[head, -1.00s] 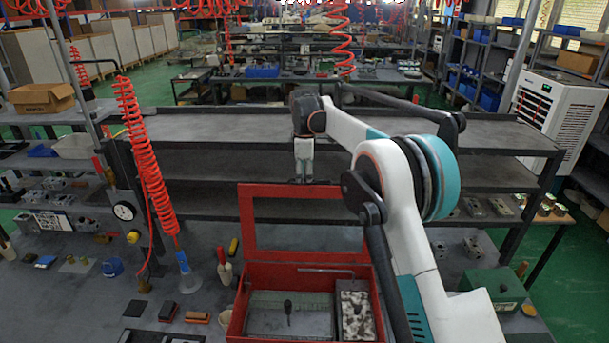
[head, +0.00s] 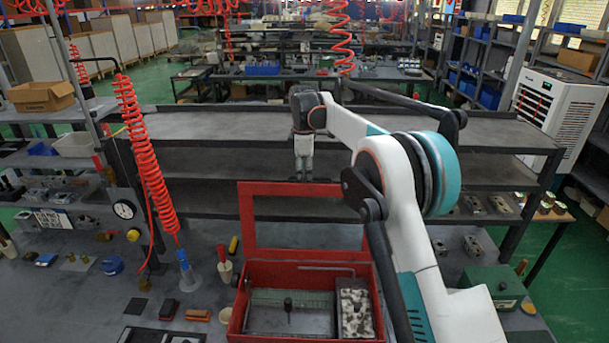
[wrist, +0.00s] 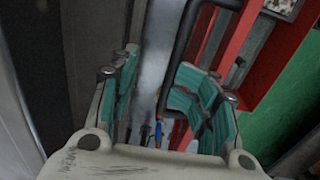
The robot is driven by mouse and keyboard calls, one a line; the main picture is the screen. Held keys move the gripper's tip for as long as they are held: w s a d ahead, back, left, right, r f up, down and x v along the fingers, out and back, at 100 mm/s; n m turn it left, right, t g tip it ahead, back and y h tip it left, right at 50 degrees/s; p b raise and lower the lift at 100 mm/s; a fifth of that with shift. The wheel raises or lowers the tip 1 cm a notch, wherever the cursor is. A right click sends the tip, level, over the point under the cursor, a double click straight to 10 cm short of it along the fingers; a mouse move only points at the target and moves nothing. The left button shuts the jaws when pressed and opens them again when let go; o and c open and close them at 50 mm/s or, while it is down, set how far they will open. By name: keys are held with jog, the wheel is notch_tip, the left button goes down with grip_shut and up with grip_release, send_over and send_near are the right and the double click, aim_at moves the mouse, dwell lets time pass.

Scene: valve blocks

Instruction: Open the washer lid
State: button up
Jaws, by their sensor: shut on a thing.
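The red washer (head: 238,318) stands on the bench at the lower middle of the head view. Its red-framed lid (head: 247,222) is raised, close to upright, at the back of the box. The box is open in front of it, with a grey tray inside. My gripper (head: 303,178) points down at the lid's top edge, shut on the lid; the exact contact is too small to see. In the wrist view, my gripper (wrist: 158,65) shows its teal finger pads with a gap between them. A red frame part (wrist: 238,38) passes beside the right finger.
A grey shelf rack (head: 210,125) stands behind the lid. A red coiled hose (head: 148,165) hangs at the left. A green box (head: 492,285) is right of the washer.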

notch_tip(320, 180, up, 12)
jog(key=s, duration=0.1)
jog(key=shift+f, duration=0.15)
dwell(0.4)
jog(key=s+d+f+m+t+b, duration=0.1)
jog(key=s+d+m+t+b, duration=0.1)
jog(key=s+d+m+b, duration=0.65)
jog(key=s+d+f+m+t+b, duration=0.1)
jog(key=s+d+b, duration=0.35)
jog(key=s, duration=0.85)
jog(key=s+d+f+m+t+b, duration=0.1)
jog(key=s+d+f+m+b, duration=0.2)
jog(key=s+f, duration=0.8)
jog(key=s+d+f+m+t+b, duration=0.2)
jog(key=s+d+f+m+b, duration=0.2)
jog(key=s+f, duration=0.8)
jog(key=shift+s+d+f+m, duration=0.25)
jog(key=shift+s+d+m, duration=0.25)
jog(key=shift+s, duration=0.35)
